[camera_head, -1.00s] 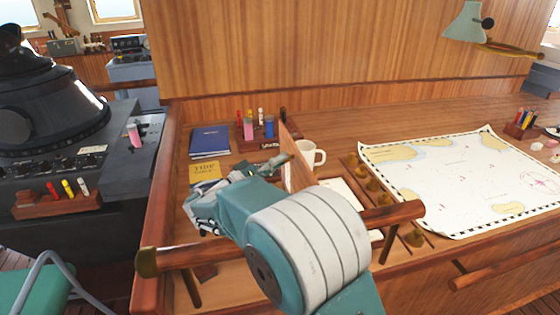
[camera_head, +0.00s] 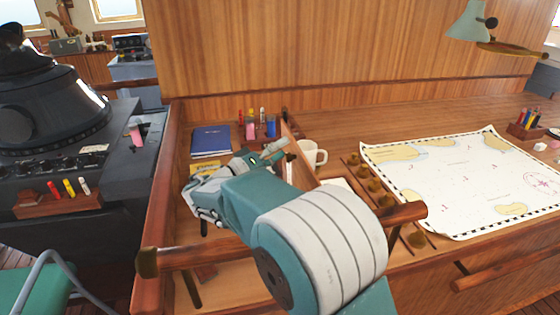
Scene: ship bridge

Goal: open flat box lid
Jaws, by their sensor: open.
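A thin wooden panel (camera_head: 301,174), seemingly the flat box lid, stands raised and steeply tilted beside the white mug. Something pale (camera_head: 337,184), perhaps the box's inside or paper, shows just right of its foot; my arm hides much of the box. My gripper (camera_head: 277,150) is open, on the panel's left side close to its upper part. I cannot tell whether it touches the panel.
The white mug (camera_head: 309,153) stands right behind the panel. A blue book (camera_head: 210,141), a yellow book (camera_head: 205,167) and a pen rack with a pink marker (camera_head: 250,131) lie to the left. A chart (camera_head: 455,180) covers the right side. A wooden rail (camera_head: 200,258) runs along the front edge.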

